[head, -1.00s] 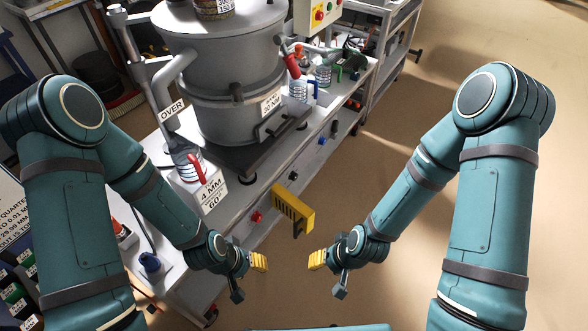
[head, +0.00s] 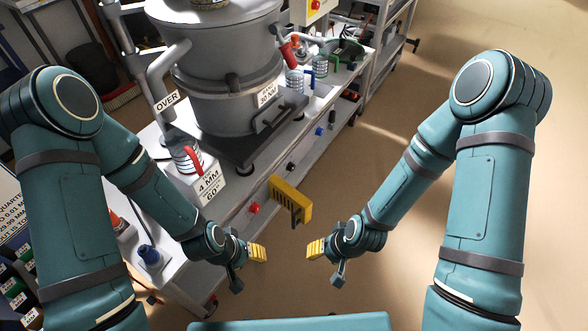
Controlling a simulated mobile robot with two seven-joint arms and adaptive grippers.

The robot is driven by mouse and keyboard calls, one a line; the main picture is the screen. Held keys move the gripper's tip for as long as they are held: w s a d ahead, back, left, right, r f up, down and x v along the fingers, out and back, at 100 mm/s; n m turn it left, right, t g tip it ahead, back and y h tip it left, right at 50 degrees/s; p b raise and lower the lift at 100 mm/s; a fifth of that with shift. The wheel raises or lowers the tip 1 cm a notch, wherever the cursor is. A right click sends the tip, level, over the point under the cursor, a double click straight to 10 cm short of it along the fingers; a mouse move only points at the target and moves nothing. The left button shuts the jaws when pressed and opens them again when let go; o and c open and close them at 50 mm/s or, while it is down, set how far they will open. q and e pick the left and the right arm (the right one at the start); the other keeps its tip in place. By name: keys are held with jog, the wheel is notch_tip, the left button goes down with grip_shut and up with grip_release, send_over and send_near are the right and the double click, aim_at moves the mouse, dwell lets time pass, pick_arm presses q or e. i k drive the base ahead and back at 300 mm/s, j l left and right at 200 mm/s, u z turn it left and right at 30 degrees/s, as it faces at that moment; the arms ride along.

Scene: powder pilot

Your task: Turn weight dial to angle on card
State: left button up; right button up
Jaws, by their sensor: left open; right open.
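A white card (head: 210,186) reading "4 MM 60°" stands on the bench's front edge. Behind it a clear coiled fitting with a red lever (head: 193,158) sits below a pipe labelled OVER (head: 166,102). I cannot make out which part is the weight dial. A large grey metal vessel (head: 228,98) stands behind on a dark plate. My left gripper (head: 262,254) is open and empty, in front of the bench, below and right of the card. My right gripper (head: 311,250) is open and empty, further right over the floor.
A yellow slotted bracket (head: 291,199) juts from the bench front, close above both grippers. Red (head: 254,208) and blue (head: 318,131) knobs line that front. A blue-capped item (head: 149,256) stands at the bench's near left. Floor on the right is clear.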

aim_at(292, 167)
jog(key=k+l+u, duration=0.2)
jog(key=u, duration=0.2)
jog(key=k+l+u, duration=0.15)
jog(key=u, duration=0.25)
